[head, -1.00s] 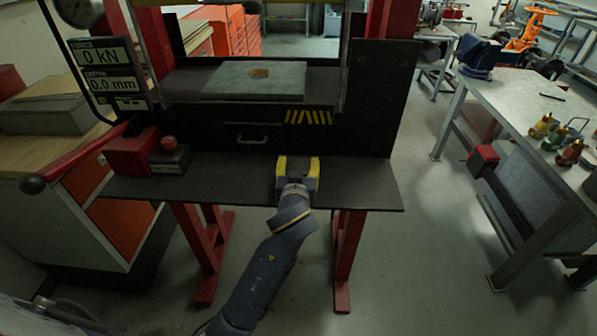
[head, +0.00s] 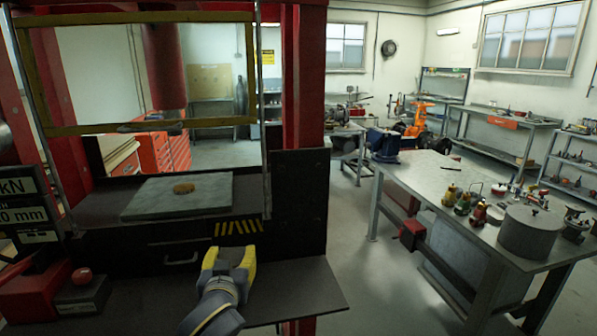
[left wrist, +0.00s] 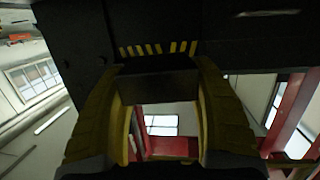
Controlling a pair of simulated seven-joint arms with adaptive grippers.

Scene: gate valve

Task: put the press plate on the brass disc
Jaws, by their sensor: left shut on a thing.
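The brass disc (head: 184,188) lies flat on a grey slab (head: 150,206) on the press bed, under the red ram. My left gripper (head: 231,258) is in front of the bed, over the lower black shelf, lower and nearer than the disc. Its yellow fingers are closed on a dark flat piece, which I take to be the press plate (left wrist: 158,88). In the left wrist view the piece spans the gap between the fingers. Its full outline is hard to see against the dark press. My right gripper is in neither view.
A yellow guard frame (head: 140,128) stands around the opening above the bed. The red ram (head: 165,65) hangs over the slab. A black side panel (head: 300,205) is right of the gripper.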

